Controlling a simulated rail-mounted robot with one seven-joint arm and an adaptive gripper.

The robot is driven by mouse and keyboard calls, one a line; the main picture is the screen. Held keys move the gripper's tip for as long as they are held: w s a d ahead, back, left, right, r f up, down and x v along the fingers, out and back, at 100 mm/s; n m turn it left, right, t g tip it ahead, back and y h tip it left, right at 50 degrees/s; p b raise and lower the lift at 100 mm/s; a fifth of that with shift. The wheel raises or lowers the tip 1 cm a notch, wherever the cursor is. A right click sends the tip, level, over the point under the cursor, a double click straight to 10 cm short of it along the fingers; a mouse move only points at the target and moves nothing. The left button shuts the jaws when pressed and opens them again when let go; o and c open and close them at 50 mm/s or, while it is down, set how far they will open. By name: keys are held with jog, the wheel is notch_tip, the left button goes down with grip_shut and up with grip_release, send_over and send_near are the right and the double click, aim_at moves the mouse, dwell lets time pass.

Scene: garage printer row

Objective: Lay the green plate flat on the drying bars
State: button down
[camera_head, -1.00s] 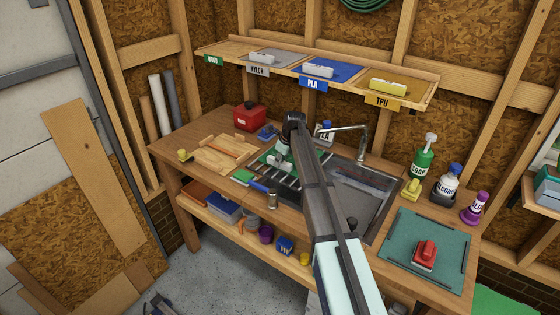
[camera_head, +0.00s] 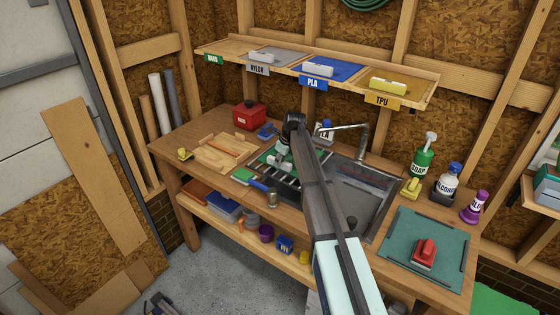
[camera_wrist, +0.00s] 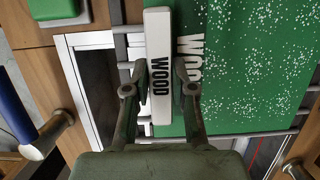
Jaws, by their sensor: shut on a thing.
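The green plate (camera_wrist: 255,75), white-speckled and marked WOOD, shows in the wrist view with a white WOOD handle (camera_wrist: 158,30). My gripper (camera_wrist: 160,82) is shut on that handle, one finger on each side. The drying bars (camera_head: 287,187) show as pale rods over a dark opening. In the wrist view, grey bars (camera_wrist: 225,137) pass below the plate's edge. I cannot tell whether the plate touches them.
The sink (camera_head: 360,190) and its faucet (camera_head: 364,145) are close on the right. A wooden tray (camera_head: 222,152) is on the left, a metal cylinder (camera_head: 272,198) in front. A blue-handled tool (camera_head: 258,185) lies beside the rack. The label shelf (camera_head: 315,68) is above, behind.

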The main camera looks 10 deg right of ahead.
jog(key=c, duration=0.9)
grip_release()
jog(key=v, duration=1.2)
